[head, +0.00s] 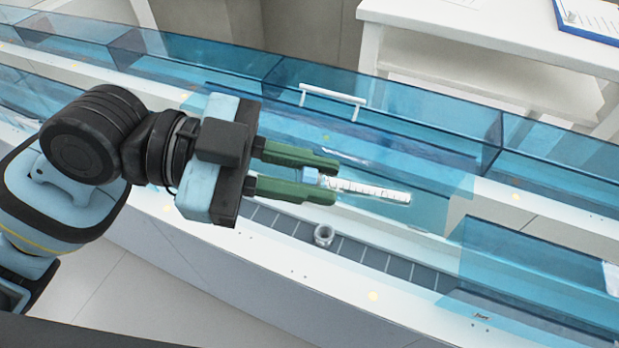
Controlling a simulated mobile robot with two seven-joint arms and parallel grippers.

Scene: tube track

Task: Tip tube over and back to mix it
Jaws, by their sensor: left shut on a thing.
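The tube (372,191) is clear with graduation marks and a light blue cap. It lies roughly level in the air, its cap end at the fingers and its narrow end pointing right. My left gripper (322,181) comes in from the left and is shut on the tube at its cap end, with one green finger on each side. The tube is held above the track, apart from it. The fingers hide part of the cap. My right gripper is not in view.
A dark segmented track (396,266) runs below, with a small round holder (323,235) on it. Blue transparent walls (400,122) line the track, with a white handle (332,97) behind the tube. A white table (470,32) with a clipboard (592,18) stands at the back right.

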